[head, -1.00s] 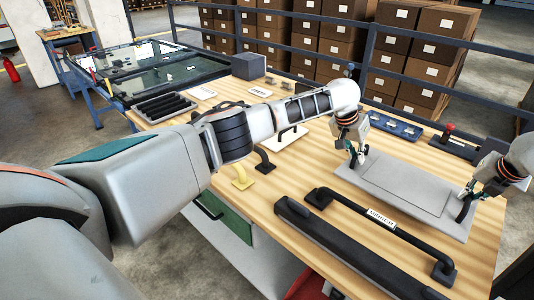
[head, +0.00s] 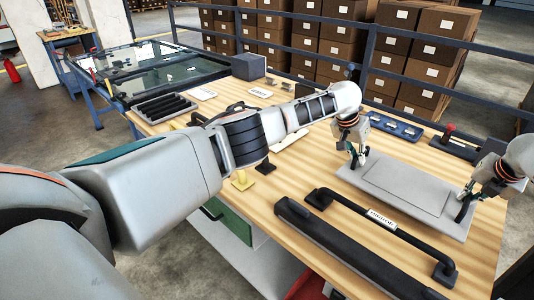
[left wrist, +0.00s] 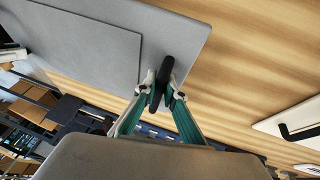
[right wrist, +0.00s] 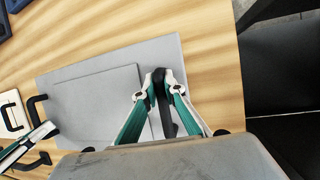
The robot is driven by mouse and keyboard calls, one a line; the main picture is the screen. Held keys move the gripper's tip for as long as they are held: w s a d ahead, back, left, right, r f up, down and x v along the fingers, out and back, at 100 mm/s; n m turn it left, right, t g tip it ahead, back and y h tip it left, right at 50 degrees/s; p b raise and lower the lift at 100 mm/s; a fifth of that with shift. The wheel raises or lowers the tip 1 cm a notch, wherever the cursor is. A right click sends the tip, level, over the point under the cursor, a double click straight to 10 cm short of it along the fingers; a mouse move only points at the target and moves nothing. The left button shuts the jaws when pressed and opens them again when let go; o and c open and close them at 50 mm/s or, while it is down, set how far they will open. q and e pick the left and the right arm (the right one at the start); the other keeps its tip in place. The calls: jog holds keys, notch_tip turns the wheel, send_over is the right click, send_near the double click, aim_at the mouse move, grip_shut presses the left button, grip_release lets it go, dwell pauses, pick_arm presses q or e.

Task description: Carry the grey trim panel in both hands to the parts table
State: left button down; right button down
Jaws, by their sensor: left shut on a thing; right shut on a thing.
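The grey trim panel (head: 405,191) lies flat over the wooden table, with a black handle at each end. I cannot tell whether it touches the table top. My left gripper (head: 358,162) is shut on the panel's left handle; in the left wrist view the fingers (left wrist: 160,92) close around the black handle (left wrist: 162,78) near the panel's edge. My right gripper (head: 464,194) is shut on the right handle; in the right wrist view the fingers (right wrist: 160,90) hold the black handle (right wrist: 165,115). The panel also shows in the right wrist view (right wrist: 95,105).
In front of the panel lie a black grab handle with a white label (head: 383,219) and a long dark bar (head: 340,247). Behind it are a blue tray (head: 396,128) and a dark block with a red knob (head: 450,130). A grey box (head: 248,66) stands at the far left.

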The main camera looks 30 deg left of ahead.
aim_at(355, 166)
pick_arm(q)
jog(key=shift+a+f, duration=0.1)
jog(key=shift+a, duration=0.1)
pick_arm(e)
jog(key=shift+d+f, duration=0.15)
